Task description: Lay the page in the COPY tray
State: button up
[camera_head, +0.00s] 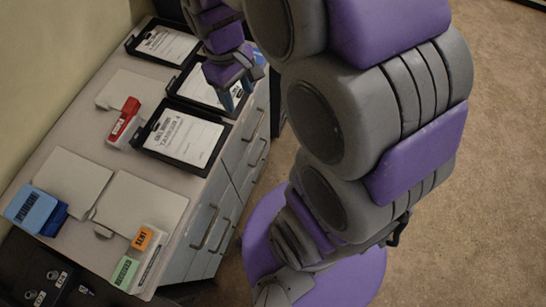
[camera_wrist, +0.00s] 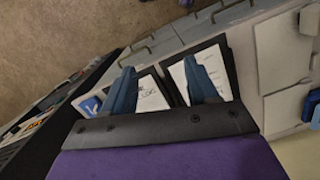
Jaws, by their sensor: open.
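My gripper (camera_head: 236,101) is open and empty, with blue fingers, close over the middle one of three black trays or holders with white printed sheets. In the wrist view its fingers (camera_wrist: 160,85) spread across two of these sheets. The middle sheet (camera_head: 208,90) is partly hidden by the gripper. The near sheet (camera_head: 183,138) lies in a black holder (camera_head: 152,150), and the far sheet (camera_head: 166,45) in another (camera_head: 133,45). Their print is too small to read, so I cannot tell which is the COPY tray or the page.
A red labelled block (camera_head: 124,120) stands beside the near holder. Blank beige folders (camera_head: 140,205) lie nearer, with a blue block (camera_head: 38,208), an orange SENT block (camera_head: 143,238) and a green block (camera_head: 125,270). Grey drawers (camera_head: 215,222) with handles form the console's front. Carpet is clear at right.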

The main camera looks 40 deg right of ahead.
jog(key=s+a+m, duration=0.3)
jog(key=s, duration=1.5)
jog(key=shift+s+m, duration=0.25)
jog(key=shift+m, duration=0.05)
jog(key=shift+a+r, duration=0.1)
